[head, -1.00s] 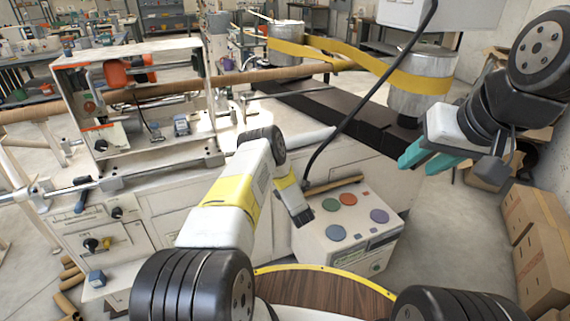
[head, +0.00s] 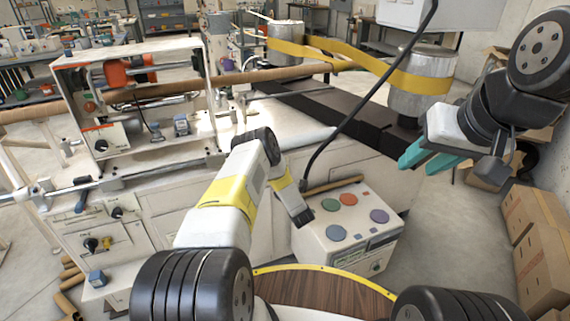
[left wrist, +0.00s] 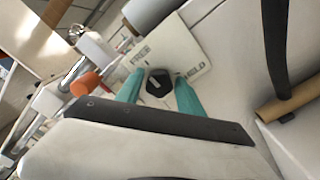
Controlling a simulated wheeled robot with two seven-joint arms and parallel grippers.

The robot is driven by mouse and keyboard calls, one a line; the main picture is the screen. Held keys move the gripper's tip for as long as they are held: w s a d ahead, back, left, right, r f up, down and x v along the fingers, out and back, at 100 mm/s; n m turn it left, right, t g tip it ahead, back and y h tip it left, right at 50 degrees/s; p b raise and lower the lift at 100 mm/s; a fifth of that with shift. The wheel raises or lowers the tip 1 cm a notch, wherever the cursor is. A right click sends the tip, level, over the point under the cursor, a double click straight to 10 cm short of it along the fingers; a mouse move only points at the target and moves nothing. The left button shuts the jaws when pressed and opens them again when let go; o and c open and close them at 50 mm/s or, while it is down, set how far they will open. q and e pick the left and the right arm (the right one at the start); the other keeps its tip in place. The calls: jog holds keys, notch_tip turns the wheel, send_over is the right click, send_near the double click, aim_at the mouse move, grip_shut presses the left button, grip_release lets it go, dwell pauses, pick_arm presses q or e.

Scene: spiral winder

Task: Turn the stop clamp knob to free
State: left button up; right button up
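The stop clamp knob (left wrist: 158,82) is black with a pale mark on its face, in the left wrist view. It sits on a white plate (left wrist: 172,52) lettered FREE at the upper left and HELD at the right. I cannot tell clearly which word the mark points to. My left gripper (left wrist: 160,80) has its teal fingers apart, one on each side of the knob; contact is not clear. In the head view my left arm hides the knob and this gripper. My right gripper (head: 420,165) is open and empty, away to the right.
A control box (head: 345,225) with coloured buttons stands right of my left arm. A black cable (head: 340,125) hangs down beside a brown tube (head: 335,185). A metal drum with a yellow belt (head: 420,85) stands near my right gripper. Cardboard boxes (head: 540,245) are at the right.

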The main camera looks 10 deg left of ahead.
pick_arm(q)
jog(key=shift+o, duration=0.2)
jog(key=v, duration=0.7)
jog(key=shift+s+d, duration=0.25)
jog(key=shift+s, duration=0.1)
